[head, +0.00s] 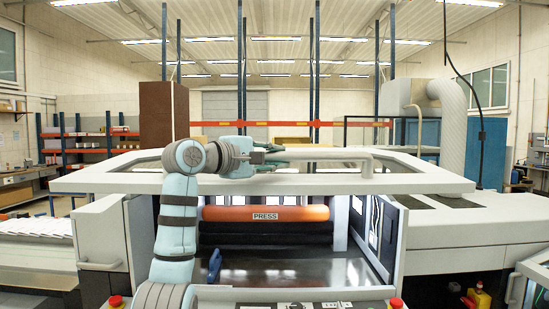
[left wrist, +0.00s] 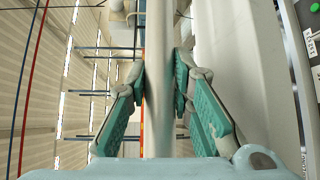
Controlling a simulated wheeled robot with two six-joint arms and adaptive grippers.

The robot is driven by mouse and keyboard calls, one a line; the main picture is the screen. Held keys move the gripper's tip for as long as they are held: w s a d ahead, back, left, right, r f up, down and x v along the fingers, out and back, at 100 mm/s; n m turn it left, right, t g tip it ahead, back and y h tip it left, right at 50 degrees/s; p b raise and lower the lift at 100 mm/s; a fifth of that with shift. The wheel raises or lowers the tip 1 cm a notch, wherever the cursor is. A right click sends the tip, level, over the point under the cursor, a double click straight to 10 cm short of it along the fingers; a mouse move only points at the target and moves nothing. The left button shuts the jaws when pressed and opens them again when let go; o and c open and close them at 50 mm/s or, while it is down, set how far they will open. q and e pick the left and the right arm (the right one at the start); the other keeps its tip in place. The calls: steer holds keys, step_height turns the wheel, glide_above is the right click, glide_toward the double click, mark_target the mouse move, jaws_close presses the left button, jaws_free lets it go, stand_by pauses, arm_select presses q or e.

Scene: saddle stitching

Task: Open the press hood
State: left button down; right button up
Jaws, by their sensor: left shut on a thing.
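The press hood (head: 270,183) is a wide light-grey frame with window openings. It stands raised above the press opening, and the inside shows beneath its front edge. A pale handle bar (head: 335,154) runs along the hood and bends down to it at its right end (head: 367,166). My left gripper (head: 276,155) is shut on the handle bar near its left part. In the left wrist view the bar (left wrist: 157,110) runs between the two teal fingers of my left gripper (left wrist: 160,70). My right gripper is in neither view.
Inside the press, an orange bar labelled PRESS (head: 235,213) spans the back above a dark shiny bed (head: 310,271). Red buttons (head: 396,302) sit at the front corners. A stack of pale sheets (head: 38,227) lies at the left. The air above the hood looks clear.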

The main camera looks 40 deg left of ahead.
arm_select(q)
step_height(320, 180, down, 13)
steer(key=s+d+m+t+b, duration=0.1)
steer(key=b, duration=1.3)
steer(key=shift+r+m+t, duration=0.15)
steer(key=shift+m+t, duration=0.15)
steer(key=shift+s+r, duration=0.1)
steer(key=c, duration=1.6)
jaws_free()
steer(key=shift+c, duration=0.2)
steer(key=shift+o, duration=1.1)
steer(key=shift+w, duration=0.2)
steer(key=shift+d, duration=0.1)
